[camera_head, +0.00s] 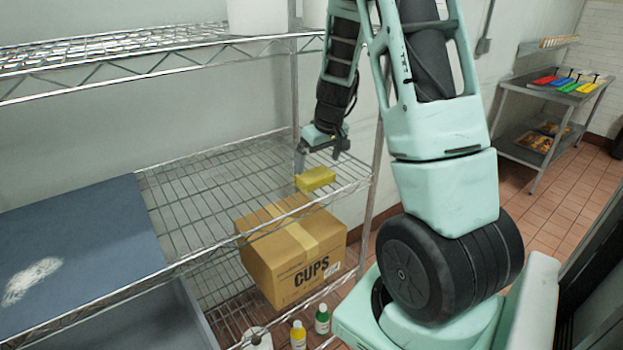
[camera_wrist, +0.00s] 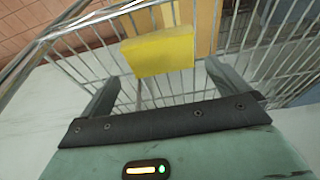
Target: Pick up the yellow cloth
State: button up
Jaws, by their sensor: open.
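The yellow cloth (camera_head: 315,179) is a small folded block lying on the wire shelf near its front right corner. In the wrist view the cloth (camera_wrist: 160,53) sits ahead of my fingers, around the middle of the gap between them. My gripper (camera_head: 321,160) is above and close to the cloth, pointing down. In the wrist view my gripper (camera_wrist: 155,85) has its two fingers spread wide, with nothing between them. I cannot tell the exact height between the fingertips and the cloth.
The wire shelf (camera_head: 188,205) has free room left of the cloth, up to a blue board (camera_head: 75,250). A cardboard CUPS box (camera_head: 292,255) stands on the lower shelf. An upper wire shelf (camera_head: 150,50) and a corner post (camera_head: 374,190) are close to my arm.

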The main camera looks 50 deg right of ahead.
aim_at(315, 174)
jog(key=shift+p+x, duration=0.45)
jog(key=shift+x, duration=1.85)
jog(key=c, duration=0.6)
jog(key=shift+r, duration=0.55)
jog(key=shift+s+b+v, duration=0.25)
jog(key=shift+b+v, duration=0.55)
jog(key=shift+v, duration=0.45)
jog(key=s+a+b, duration=0.1)
jog(key=s+b, duration=0.1)
jog(key=s, duration=0.3)
jog(key=s+a+b, duration=0.1)
jog(key=s+b, duration=0.1)
jog(key=s, duration=0.4)
jog(key=s+a+b, duration=0.1)
jog(key=s+a, duration=0.1)
jog(key=s, duration=0.3)
jog(key=shift+s+b, duration=0.25)
jog(key=shift+b, duration=0.15)
jog(key=shift+o, duration=0.4)
